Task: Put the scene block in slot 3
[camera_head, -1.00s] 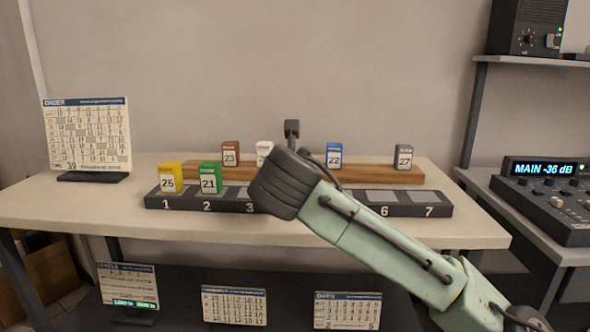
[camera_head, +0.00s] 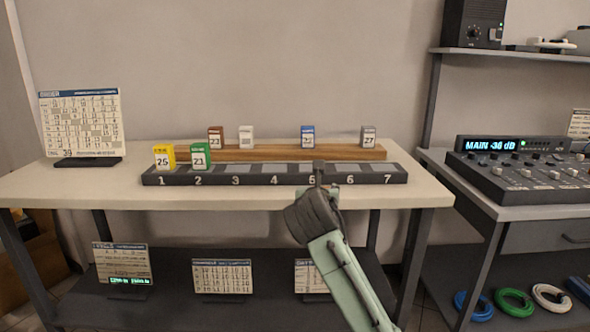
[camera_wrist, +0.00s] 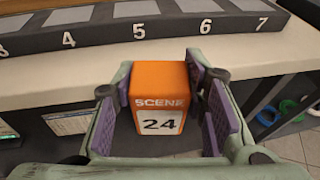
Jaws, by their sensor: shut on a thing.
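The scene block (camera_wrist: 160,88) is orange, with SCENE and 24 on its facing side. In the wrist view my gripper (camera_wrist: 163,82) is shut on it, one purple-padded finger on each side. The block is hidden in the head view, where my dark wrist (camera_head: 314,215) is in front of the bench, below label 5. The dark slot rack (camera_head: 273,181) has slots numbered 1 to 7. Slot 3 (camera_head: 237,169) is empty. A yellow 25 block (camera_head: 164,156) stands in slot 1 and a green 21 block (camera_head: 201,156) in slot 2.
Behind the rack, a wooden ledge (camera_head: 345,153) carries a brown block (camera_head: 216,138), white block (camera_head: 246,137), blue block (camera_head: 308,137) and grey block (camera_head: 368,136). A calendar board (camera_head: 80,125) stands at left. A mixer desk (camera_head: 515,175) is at right.

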